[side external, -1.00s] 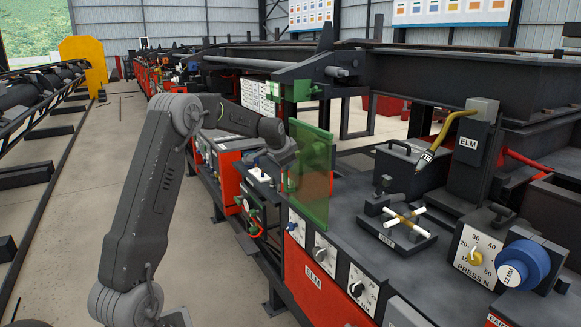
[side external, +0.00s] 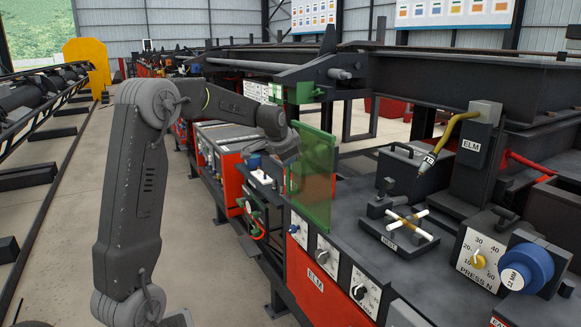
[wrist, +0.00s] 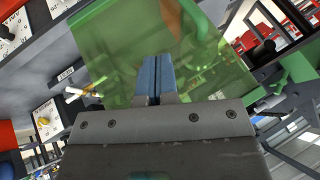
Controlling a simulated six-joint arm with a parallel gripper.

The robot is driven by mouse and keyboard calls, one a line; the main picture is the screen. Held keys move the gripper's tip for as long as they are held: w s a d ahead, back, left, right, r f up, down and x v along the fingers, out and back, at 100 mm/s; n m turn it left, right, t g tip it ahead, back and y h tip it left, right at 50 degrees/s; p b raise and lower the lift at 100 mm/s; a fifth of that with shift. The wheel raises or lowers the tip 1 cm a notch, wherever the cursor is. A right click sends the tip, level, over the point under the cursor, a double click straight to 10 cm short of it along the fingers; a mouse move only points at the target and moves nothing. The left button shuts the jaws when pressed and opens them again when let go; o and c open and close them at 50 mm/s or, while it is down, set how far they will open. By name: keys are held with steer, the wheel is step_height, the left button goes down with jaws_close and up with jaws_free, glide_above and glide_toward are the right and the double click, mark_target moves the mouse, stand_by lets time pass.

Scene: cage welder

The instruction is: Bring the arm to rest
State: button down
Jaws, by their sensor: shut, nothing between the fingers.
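My gripper (wrist: 158,80) shows in the wrist view with its two blue-grey fingers together and nothing between them. It points toward a translucent green screen (wrist: 120,50); I cannot tell whether the fingertips touch it. In the side external view my arm is raised and bent, with its forearm reaching right toward the same green screen (side external: 311,178). The fingers are not clearly visible there, near or behind the wrist.
Right of the screen is a dark bench with crossed rods in a holder (side external: 408,224), a yellow-handled torch (side external: 447,140), a blue knob (side external: 527,268) and a pressure dial (side external: 480,257). Red-fronted cabinets (side external: 222,160) stand behind my wrist. The floor (side external: 50,220) at left is open.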

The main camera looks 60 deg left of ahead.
steer(key=shift+v, duration=1.75)
steer(key=s+d+r+h, duration=0.1)
steer(key=s+d, duration=0.3)
steer(key=d, duration=0.5)
steer(key=s+d+r+h, duration=0.1)
steer(key=s+d, duration=0.2)
steer(key=d, duration=0.6)
steer(key=s+d+f+n+h, duration=0.1)
steer(key=s+d+f, duration=0.4)
steer(key=s+d, duration=0.8)
steer(key=s+h, duration=0.1)
steer(key=s, duration=0.1)
steer(key=shift+s+d+f+h, duration=0.3)
steer(key=shift+s+d+h, duration=0.05)
steer(key=shift+h, duration=0.05)
